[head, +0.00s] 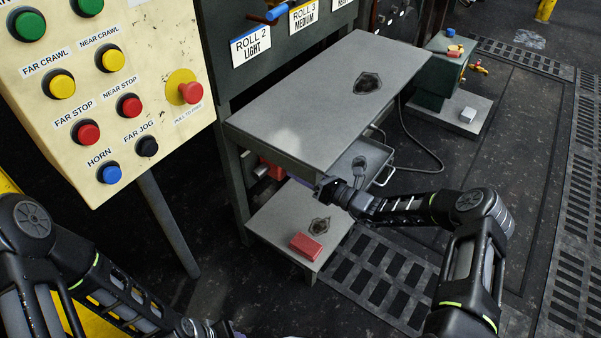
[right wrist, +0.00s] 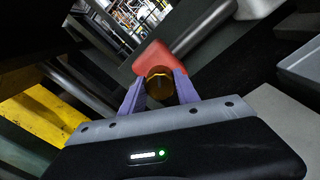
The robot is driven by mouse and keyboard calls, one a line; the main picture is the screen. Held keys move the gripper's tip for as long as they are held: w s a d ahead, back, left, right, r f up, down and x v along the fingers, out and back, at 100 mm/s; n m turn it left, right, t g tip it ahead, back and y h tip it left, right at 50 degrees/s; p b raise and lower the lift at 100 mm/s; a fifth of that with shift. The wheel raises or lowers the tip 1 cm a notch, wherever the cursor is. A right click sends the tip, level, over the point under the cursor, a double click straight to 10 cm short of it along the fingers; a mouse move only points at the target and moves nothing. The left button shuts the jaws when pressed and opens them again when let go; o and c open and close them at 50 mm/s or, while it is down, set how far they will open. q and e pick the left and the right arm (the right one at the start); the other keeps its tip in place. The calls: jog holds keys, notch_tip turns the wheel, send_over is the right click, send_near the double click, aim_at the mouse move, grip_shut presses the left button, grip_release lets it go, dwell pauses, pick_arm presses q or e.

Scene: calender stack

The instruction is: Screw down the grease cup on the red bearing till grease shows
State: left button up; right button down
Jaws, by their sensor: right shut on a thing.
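The red bearing (head: 271,168) sits under the grey table top in the head view, partly hidden by the table. It also shows in the right wrist view (right wrist: 152,56), with a grey shaft running from it. The amber, brass-coloured grease cup (right wrist: 158,88) is in front of it. My right gripper (right wrist: 160,80) has its purple fingers on both sides of the cup, shut on it. In the head view my right arm reaches under the table edge. Grease is not visible. My left arm is at lower left; its fingertips are out of frame.
The grey table top (head: 330,95) overhangs the work area. A red block (head: 306,245) lies on the lower shelf (head: 275,222). A grey tray (head: 385,178) is beside my right gripper. The cream control panel (head: 150,60) with several buttons stands at left. A cable (head: 425,158) lies at right.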

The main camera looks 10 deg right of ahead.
dwell(0.3)
jog(key=c, duration=0.9)
grip_release()
jog(key=p+v, duration=0.2)
jog(key=v, duration=0.6)
jog(key=shift+a, duration=0.1)
